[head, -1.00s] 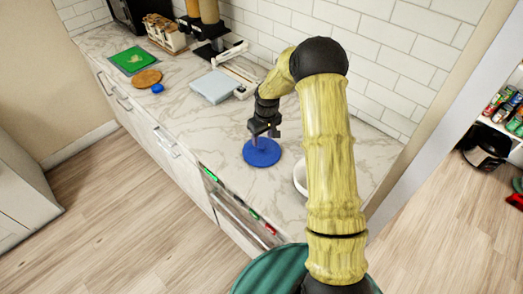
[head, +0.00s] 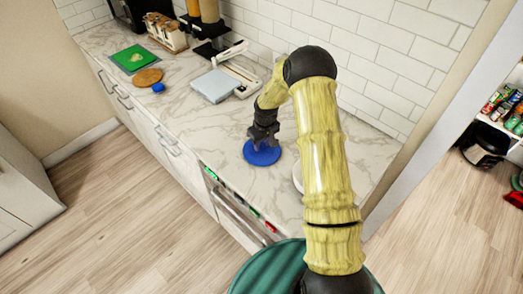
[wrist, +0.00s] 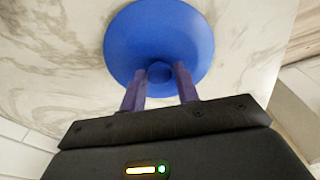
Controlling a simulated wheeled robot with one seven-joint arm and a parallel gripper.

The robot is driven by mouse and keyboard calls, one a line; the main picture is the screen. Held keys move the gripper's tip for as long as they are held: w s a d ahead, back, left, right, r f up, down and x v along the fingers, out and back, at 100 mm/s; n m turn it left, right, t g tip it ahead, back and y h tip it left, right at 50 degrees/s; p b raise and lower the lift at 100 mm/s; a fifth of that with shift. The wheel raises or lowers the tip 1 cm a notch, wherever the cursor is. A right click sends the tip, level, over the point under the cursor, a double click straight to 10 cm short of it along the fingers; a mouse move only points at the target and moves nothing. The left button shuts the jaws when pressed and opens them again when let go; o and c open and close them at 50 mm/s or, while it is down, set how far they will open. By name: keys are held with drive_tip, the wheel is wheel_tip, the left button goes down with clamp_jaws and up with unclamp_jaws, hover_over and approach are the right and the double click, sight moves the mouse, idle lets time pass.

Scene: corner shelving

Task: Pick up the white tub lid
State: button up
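A round blue lid (head: 262,153) with a small knob lies flat on the marble counter below my gripper; it also fills the upper middle of the wrist view (wrist: 125,50). My gripper (wrist: 160,72) is open, with one finger on each side of the blue knob. In the head view, my gripper (head: 263,142) points down over the lid's middle. Whether the fingers touch the knob cannot be told. A white round thing (head: 297,178) on the counter to the right is mostly hidden behind my arm; I cannot tell whether it is a tub or a lid.
A grey-white scale-like device (head: 215,86) stands further back on the counter (head: 190,125). A green board (head: 132,59), a brown round board (head: 148,77) and a small blue piece (head: 158,87) lie at the left. The tiled wall (head: 390,80) bounds the back.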

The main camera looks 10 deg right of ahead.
sight(262, 145)
drive_tip(key=c, duration=0.5)
drive_tip(key=shift+c, duration=0.2)
wheel_tip(262, 145, up, 10)
drive_tip(key=b, duration=0.3)
idle(0.4)
